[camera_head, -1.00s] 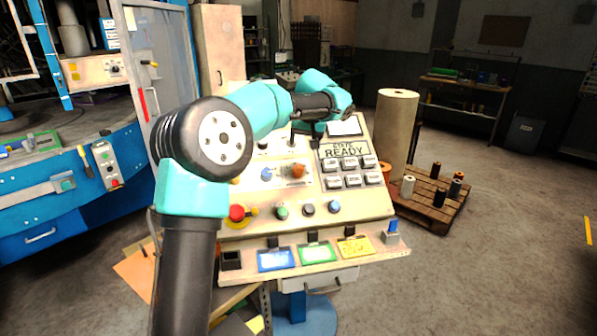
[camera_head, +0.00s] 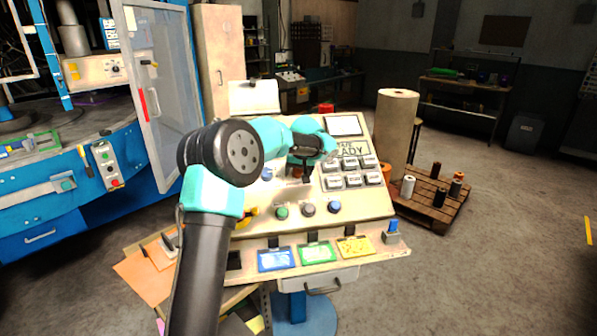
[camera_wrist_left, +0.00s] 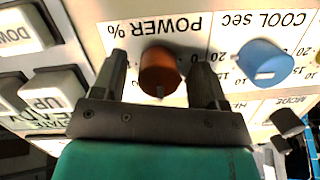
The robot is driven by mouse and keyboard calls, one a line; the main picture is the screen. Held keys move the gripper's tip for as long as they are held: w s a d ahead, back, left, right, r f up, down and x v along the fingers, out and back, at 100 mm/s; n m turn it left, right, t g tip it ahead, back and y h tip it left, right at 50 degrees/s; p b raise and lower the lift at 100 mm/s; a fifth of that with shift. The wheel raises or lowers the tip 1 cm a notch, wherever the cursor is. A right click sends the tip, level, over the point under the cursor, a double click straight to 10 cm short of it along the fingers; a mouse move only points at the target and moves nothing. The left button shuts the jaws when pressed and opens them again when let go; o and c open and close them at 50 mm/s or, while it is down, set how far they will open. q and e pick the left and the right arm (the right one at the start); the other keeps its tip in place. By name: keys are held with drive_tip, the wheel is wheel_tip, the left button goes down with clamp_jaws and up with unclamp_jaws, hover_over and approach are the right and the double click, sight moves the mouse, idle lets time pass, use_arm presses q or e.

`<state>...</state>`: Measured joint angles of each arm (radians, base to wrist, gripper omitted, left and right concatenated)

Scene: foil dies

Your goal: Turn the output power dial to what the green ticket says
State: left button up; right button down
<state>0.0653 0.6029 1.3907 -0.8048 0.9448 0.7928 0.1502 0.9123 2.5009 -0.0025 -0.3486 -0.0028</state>
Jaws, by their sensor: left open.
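The output power dial (camera_wrist_left: 160,72) is an orange-brown knob under the label "POWER %", upside down in the left wrist view. My left gripper (camera_wrist_left: 158,62) is open, one finger on each side of the dial with gaps showing; I cannot tell how far down they reach. In the head view my left gripper (camera_head: 301,172) is over the upper middle of the cream control panel (camera_head: 360,208) and mostly hides the dial. The green ticket (camera_head: 316,252) lies on the panel's front ledge between a blue and a yellow one; its writing is too small to read.
The blue cool-time knob (camera_wrist_left: 264,62) is close beside one finger. Grey push buttons (camera_head: 350,172) are on the other side. A row of knobs (camera_head: 308,209) is below on the panel. The blue ticket (camera_head: 275,260) and yellow ticket (camera_head: 355,247) flank the green one.

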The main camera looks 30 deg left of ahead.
use_arm(q)
drive_tip(key=shift+f, duration=0.1)
drive_tip(key=shift+c, duration=0.3)
drive_tip(key=c, duration=0.9)
drive_tip(key=shift+m, duration=0.4)
drive_tip(key=m+y, duration=0.1)
drive_tip(key=m, duration=0.3)
drive_tip(key=shift+a, duration=0.1)
drive_tip(key=shift+m+y, duration=0.4)
drive_tip(key=shift+m, duration=1.4)
drive_tip(key=o, duration=1)
drive_tip(key=shift+c, duration=0.2)
